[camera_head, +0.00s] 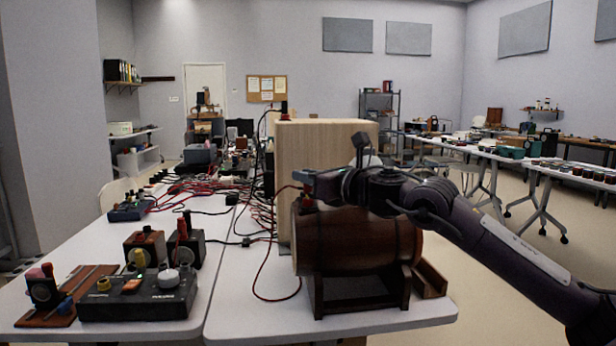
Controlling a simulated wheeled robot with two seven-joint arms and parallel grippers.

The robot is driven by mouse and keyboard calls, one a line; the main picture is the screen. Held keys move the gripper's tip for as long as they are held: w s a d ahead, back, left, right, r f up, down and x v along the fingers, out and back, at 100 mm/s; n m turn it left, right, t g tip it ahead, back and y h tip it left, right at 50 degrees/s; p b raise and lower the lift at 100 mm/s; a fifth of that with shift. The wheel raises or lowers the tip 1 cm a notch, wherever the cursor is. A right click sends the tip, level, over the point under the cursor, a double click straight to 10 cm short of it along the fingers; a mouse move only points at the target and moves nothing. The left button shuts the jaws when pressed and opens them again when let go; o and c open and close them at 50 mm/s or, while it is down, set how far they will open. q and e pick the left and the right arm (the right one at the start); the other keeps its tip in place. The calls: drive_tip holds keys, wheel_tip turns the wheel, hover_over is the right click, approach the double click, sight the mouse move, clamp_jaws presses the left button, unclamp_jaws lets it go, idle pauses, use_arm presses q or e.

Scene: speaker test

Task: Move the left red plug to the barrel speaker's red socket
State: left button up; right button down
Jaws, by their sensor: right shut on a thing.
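The barrel speaker (355,245) is a brown wooden barrel lying on its side in a dark wooden cradle near the front of the right table. My right arm reaches in from the right, above the barrel. My right gripper (306,187) is at the barrel's upper left end, shut on a small red plug (308,204) that is mostly hidden by the fingers. A thin cable runs left from it. The red socket is not clearly visible, and I cannot tell whether the plug touches it. My left gripper is out of view.
A tall light wooden box (325,140) stands right behind the barrel. A black control box (140,298) with knobs and small coloured-top units stand on the left table. A red cable (257,280) loops left of the barrel. Tangled cables lie farther back. The front middle is clear.

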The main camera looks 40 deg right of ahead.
drive_tip(key=shift+f+b, duration=0.5)
drive_tip(key=shift+f, duration=0.15)
drive_tip(key=c, duration=1.3)
unclamp_jaws()
drive_tip(key=shift+r, duration=0.1)
drive_tip(key=shift+r+p, duration=3.8)
drive_tip(key=shift+p, duration=0.05)
